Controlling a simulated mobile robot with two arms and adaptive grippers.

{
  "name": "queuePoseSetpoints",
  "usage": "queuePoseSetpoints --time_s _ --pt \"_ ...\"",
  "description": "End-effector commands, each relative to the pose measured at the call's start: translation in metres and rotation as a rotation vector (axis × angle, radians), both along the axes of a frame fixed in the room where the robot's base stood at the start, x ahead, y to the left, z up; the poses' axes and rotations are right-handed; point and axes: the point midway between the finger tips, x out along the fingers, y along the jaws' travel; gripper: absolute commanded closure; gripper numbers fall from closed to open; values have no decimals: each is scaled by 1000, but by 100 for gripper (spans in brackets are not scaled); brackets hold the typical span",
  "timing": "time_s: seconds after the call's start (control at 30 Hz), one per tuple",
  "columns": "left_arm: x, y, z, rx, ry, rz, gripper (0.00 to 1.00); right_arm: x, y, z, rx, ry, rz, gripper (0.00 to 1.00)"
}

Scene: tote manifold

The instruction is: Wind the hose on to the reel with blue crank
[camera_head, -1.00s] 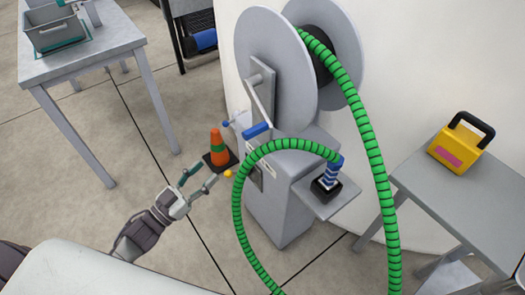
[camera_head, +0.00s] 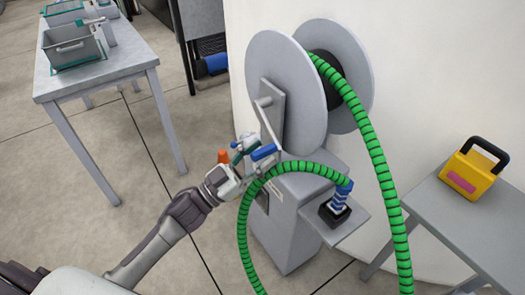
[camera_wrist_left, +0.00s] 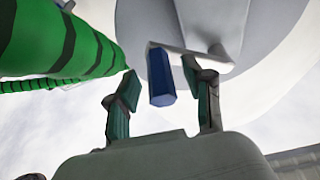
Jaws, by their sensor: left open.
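The grey reel (camera_head: 285,90) stands on a grey pedestal, with a green ribbed hose (camera_head: 378,160) running off its hub and down. The blue crank handle (camera_head: 264,152) sits at the end of the grey crank arm (camera_head: 270,120). My left gripper (camera_head: 250,150) is open at the handle. In the left wrist view the blue handle (camera_wrist_left: 161,78) lies between the two open fingers (camera_wrist_left: 165,95), with gaps showing on both sides. My right gripper is not in view.
The green hose (camera_wrist_left: 60,40) passes close beside the left finger in the wrist view. A grey table (camera_head: 100,75) with bins is at the left. A yellow box (camera_head: 474,168) stands on a table at the right.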

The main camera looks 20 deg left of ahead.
Motion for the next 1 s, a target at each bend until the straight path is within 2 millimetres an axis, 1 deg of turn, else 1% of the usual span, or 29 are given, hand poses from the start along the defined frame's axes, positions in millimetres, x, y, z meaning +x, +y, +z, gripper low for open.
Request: queuePoseSetpoints --time_s 0.17,0.4,0.43,0.73,1.0 --pt "7 -6 4 1 -1 0 48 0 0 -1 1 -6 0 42" --pt "8 -6 4 1 1 0 48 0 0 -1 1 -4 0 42" --pt "8 -6 4 1 1 0 50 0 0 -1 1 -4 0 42" --pt "8 -6 4 1 1 0 100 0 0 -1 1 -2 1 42" --pt "7 -6 4 1 0 0 100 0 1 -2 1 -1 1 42"
